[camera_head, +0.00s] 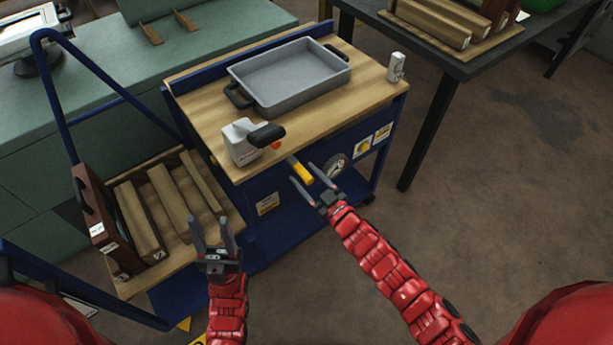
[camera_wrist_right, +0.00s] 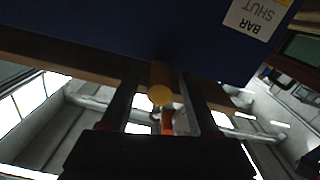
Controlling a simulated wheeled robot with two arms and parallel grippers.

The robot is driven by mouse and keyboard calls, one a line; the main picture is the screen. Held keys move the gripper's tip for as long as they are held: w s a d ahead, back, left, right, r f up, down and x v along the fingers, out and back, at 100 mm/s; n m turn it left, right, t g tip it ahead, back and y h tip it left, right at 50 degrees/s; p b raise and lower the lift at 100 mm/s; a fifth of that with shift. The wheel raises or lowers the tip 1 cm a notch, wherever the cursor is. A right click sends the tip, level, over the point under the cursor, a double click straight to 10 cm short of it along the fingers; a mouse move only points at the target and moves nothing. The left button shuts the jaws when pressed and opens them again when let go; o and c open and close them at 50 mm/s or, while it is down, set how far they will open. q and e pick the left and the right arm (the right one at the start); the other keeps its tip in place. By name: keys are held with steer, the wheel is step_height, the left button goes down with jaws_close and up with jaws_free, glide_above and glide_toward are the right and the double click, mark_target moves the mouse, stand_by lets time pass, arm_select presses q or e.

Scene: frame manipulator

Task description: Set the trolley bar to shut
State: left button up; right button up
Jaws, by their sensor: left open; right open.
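The blue trolley (camera_head: 262,180) has a wooden top and stands in the middle of the head view. A yellow-ended bar (camera_head: 301,172) sticks out from its front, just below the top's edge. The bar's round yellow end (camera_wrist_right: 160,96) shows between the fingers in the right wrist view. My right gripper (camera_head: 309,182) is open, with one finger on each side of the bar; I cannot tell whether they touch it. A label reading "BAR SHUT" (camera_wrist_right: 258,14) is on the blue panel in the right wrist view. My left gripper (camera_head: 216,236) is open and empty, left of the trolley's front.
A grey tray (camera_head: 290,74), a white block with a black handle (camera_head: 241,142) and a small white item (camera_head: 396,67) stand on the trolley top. A lower cart (camera_head: 135,281) with wooden pieces is at left. A dark table (camera_head: 470,62) stands back right. Floor at right is clear.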

jaws_close()
stand_by(1.4)
